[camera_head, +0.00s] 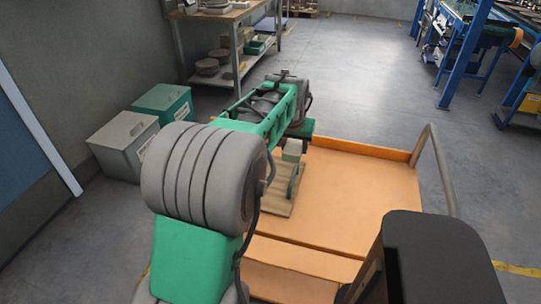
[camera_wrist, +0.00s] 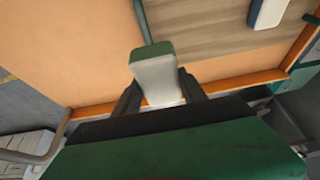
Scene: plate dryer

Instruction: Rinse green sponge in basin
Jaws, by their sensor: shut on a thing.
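In the wrist view, my gripper (camera_wrist: 159,92) is shut on a sponge (camera_wrist: 156,72) with a pale body and a green end. The sponge sticks out beyond the fingers, over the orange cart top and beside a wooden board (camera_wrist: 205,25). In the head view, a small pale block (camera_head: 292,150), likely the same sponge, shows below my wrist, above the board (camera_head: 276,207). My arm hides part of this area. I cannot make out a basin in either view.
The orange cart (camera_head: 350,195) has a raised back edge and a grey handle (camera_head: 440,165) at right; its right side is clear. Bins (camera_head: 124,145) and shelves (camera_head: 238,45) stand left.

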